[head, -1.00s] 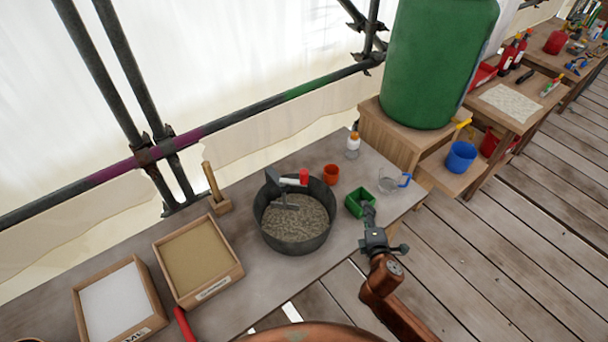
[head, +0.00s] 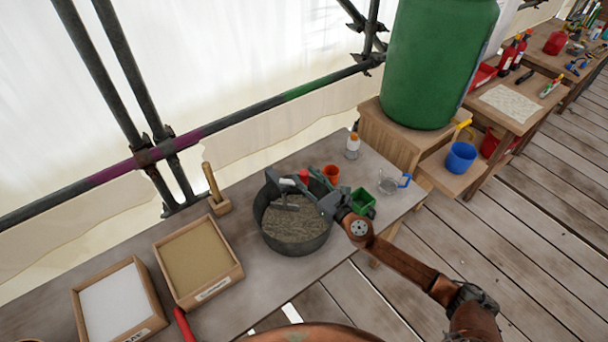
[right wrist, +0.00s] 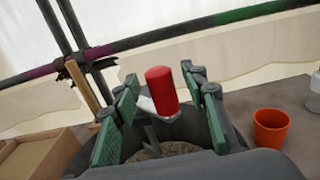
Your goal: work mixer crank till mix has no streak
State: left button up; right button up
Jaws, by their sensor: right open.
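The dark mixer tub (head: 292,240) stands on the grey bench and holds a grey-brown mix (head: 298,222); I cannot tell from here how even its colour is. A grey crank with a red knob (head: 304,176) rises over the tub's far side. My right gripper (head: 310,185) is open at the crank, over the tub's right rim. In the right wrist view the red knob (right wrist: 162,90) stands upright between the green-padded fingers, with gaps on both sides. My left gripper is not in view.
An orange cup (head: 331,173), a green box (head: 363,202), a glass measuring cup (head: 389,183) and a bottle (head: 352,146) stand right of the tub. Wooden trays of sand-coloured (head: 197,256) and white (head: 113,299) powder lie left. A scaffold rail runs behind.

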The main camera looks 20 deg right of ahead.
jog(key=shift+w+a, duration=0.25)
jog(key=shift+w, duration=0.45)
jog(key=shift+c, duration=0.5)
grip_shut()
